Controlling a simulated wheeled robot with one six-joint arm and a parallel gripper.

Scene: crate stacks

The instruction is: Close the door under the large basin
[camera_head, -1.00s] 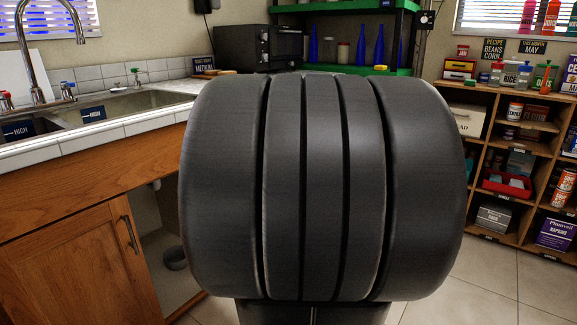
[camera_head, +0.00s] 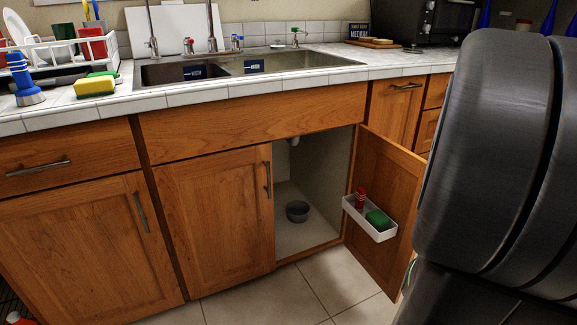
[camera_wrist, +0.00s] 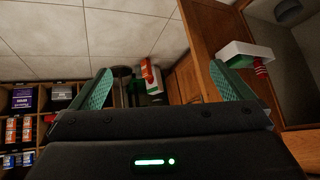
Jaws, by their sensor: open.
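The wooden door (camera_head: 397,171) under the right, larger-looking basin (camera_head: 285,64) stands wide open in the head view, hinged on the right of the cabinet opening. A white caddy (camera_head: 369,222) on its inner face holds a red bottle (camera_head: 360,198) and a green sponge (camera_head: 377,219). In the wrist view the door (camera_wrist: 203,40) and caddy (camera_wrist: 245,50) are at the right, seen at a turned angle. My gripper (camera_wrist: 163,88) is open and empty, its right finger appearing close to the door; contact cannot be told. My arm hides part of the head view's right.
The closed left door (camera_head: 213,215) adjoins the opening, where a grey bowl (camera_head: 297,211) sits on the cabinet floor. Tiled floor (camera_head: 330,285) in front is clear. A shelf (camera_wrist: 22,98) with goods stands left in the wrist view.

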